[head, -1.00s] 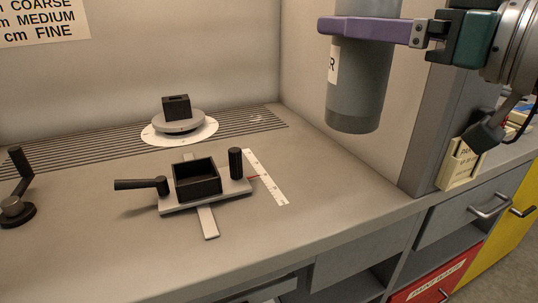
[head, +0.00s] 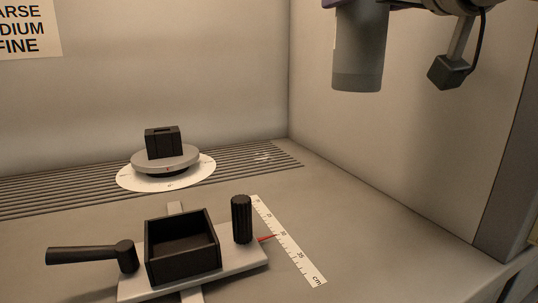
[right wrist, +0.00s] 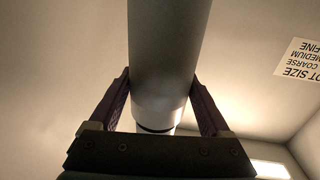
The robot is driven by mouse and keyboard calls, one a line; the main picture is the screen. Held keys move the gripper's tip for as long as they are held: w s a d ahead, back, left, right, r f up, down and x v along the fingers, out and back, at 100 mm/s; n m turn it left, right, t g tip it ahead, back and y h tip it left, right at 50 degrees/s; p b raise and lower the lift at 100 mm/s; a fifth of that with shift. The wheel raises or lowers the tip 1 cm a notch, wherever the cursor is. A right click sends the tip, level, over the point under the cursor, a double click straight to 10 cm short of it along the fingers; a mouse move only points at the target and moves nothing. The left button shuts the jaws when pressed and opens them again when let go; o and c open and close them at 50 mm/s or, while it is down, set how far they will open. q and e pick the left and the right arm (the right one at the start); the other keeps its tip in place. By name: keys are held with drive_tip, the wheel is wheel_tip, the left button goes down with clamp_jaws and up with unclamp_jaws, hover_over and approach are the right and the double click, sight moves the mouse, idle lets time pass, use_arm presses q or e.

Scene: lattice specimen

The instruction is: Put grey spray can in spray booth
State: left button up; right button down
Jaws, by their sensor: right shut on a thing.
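The grey spray can (head: 358,50) hangs upright at the top of the head view, inside the booth's walls and well above its floor. My right gripper is shut on it; in the right wrist view the purple fingers (right wrist: 160,105) stand on both sides of the can (right wrist: 168,60). In the head view the gripper is mostly cut off by the top edge. The spray booth (head: 390,170) has pale walls and a grey floor. A square black holder (head: 183,260) with an open top sits on a pale sliding base at the front. My left gripper is not in view.
A round turntable (head: 165,157) with a black block (head: 163,141) stands at the back. A black handle (head: 85,255) and a black knob (head: 242,219) flank the holder. A white ruler (head: 290,243) lies to its right. The floor at right is clear.

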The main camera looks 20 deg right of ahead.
drive_tip(key=shift+w+f, duration=0.2)
drive_tip(key=shift+w, duration=0.05)
wheel_tip(320, 180, down, 20)
drive_tip(key=b, duration=0.6)
drive_tip(key=shift+r, duration=0.25)
drive_tip(key=shift+b, duration=0.3)
unclamp_jaws()
drive_tip(key=shift+f, duration=0.15)
